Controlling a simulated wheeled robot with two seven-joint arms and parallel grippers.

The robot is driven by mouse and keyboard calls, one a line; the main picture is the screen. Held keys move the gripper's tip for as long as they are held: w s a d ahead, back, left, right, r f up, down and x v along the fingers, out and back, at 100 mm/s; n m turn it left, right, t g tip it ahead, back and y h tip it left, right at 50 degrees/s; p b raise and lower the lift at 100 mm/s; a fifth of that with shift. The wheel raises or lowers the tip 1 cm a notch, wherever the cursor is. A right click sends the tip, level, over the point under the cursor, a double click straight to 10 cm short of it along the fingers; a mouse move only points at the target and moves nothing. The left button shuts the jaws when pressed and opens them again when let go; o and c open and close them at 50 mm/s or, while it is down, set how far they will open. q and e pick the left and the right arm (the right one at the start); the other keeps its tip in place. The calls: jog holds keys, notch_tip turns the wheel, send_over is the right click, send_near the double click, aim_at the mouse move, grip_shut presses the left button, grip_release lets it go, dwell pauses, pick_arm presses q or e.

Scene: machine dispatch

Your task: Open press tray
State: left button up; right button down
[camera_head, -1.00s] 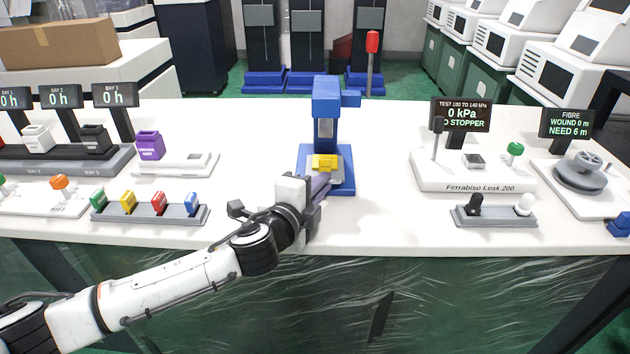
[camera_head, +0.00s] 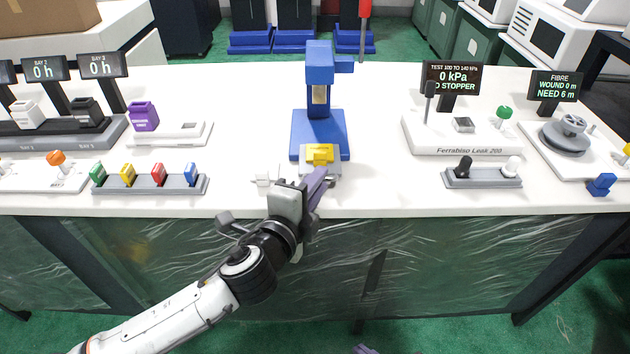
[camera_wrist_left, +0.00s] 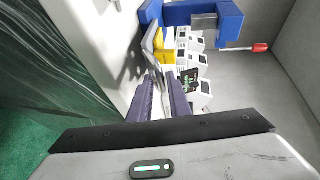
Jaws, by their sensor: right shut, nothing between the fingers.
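The blue press (camera_head: 320,70) stands at the middle of the white table. Its grey tray (camera_head: 333,170) carries a yellow block (camera_head: 320,154) and sticks out past the front of the blue base. My left gripper (camera_head: 316,184) is at the tray's front, near the table's front edge. In the left wrist view its purple fingers (camera_wrist_left: 162,100) lie either side of a thin grey part, which appears to be the tray's handle; the yellow block (camera_wrist_left: 168,53) shows just beyond. Only the purple tips of my right gripper (camera_head: 362,349) show at the bottom edge, low in front of the table.
A small white piece (camera_head: 265,175) lies left of the tray. A rack of coloured pieces (camera_head: 150,184) stands further left. The leak tester (camera_head: 460,140) and a grey two-knob holder (camera_head: 483,179) stand to the right. The table is clear between press and tester.

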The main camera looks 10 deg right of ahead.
pick_arm(q)
jog(key=v, duration=1)
jog(key=shift+a, duration=0.15)
jog(key=shift+s, duration=0.1)
